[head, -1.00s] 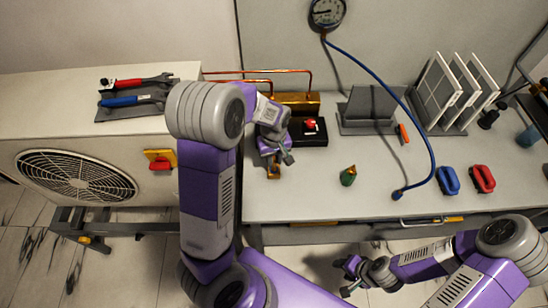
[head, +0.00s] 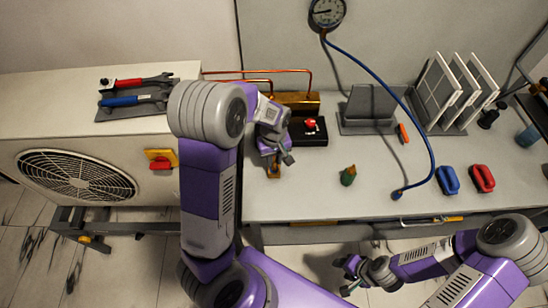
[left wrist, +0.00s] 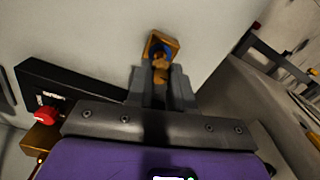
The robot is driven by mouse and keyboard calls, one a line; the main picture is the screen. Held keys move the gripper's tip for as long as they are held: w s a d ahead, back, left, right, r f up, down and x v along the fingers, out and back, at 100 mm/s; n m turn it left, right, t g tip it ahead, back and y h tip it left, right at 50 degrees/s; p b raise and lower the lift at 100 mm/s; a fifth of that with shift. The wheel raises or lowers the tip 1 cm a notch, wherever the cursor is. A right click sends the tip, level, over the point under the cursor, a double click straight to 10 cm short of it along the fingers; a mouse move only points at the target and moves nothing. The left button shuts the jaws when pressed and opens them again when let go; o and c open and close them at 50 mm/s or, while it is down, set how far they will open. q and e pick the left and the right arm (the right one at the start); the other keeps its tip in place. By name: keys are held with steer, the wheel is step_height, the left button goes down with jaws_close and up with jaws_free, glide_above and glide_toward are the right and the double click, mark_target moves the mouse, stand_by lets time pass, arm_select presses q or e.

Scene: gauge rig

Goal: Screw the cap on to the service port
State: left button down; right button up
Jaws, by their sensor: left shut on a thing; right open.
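My left gripper (head: 280,157) points down at the bench's left front. It is shut on a small brass-coloured piece, likely the cap (left wrist: 160,72), seen between its fingers in the left wrist view. Just beyond the fingertips is a square brass fitting (left wrist: 160,43) with some blue inside, likely the service port. It also shows in the head view (head: 273,172), partly hidden by the gripper. I cannot tell whether the cap is seated or threaded on it. My right gripper (head: 346,274) is open and empty, low in front of the bench.
A black box with a red knob (head: 310,124) and copper pipes (head: 262,73) stand close behind the left gripper. A green-and-brass fitting (head: 348,176) stands mid-bench. A blue hose (head: 428,140) runs from the gauge (head: 327,12). Blue (head: 448,181) and red (head: 483,178) handled items lie right.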

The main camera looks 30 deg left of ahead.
arm_select(q)
steer(key=shift+f+b, duration=0.7)
steer(key=shift+f, duration=0.4)
steer(key=shift+f, duration=0.15)
stand_by(0.8)
steer(key=m, duration=0.5)
steer(key=m, duration=0.5)
steer(key=shift+m, duration=0.3)
steer(key=m+p, duration=0.1)
steer(key=m, duration=0.4)
stand_by(0.4)
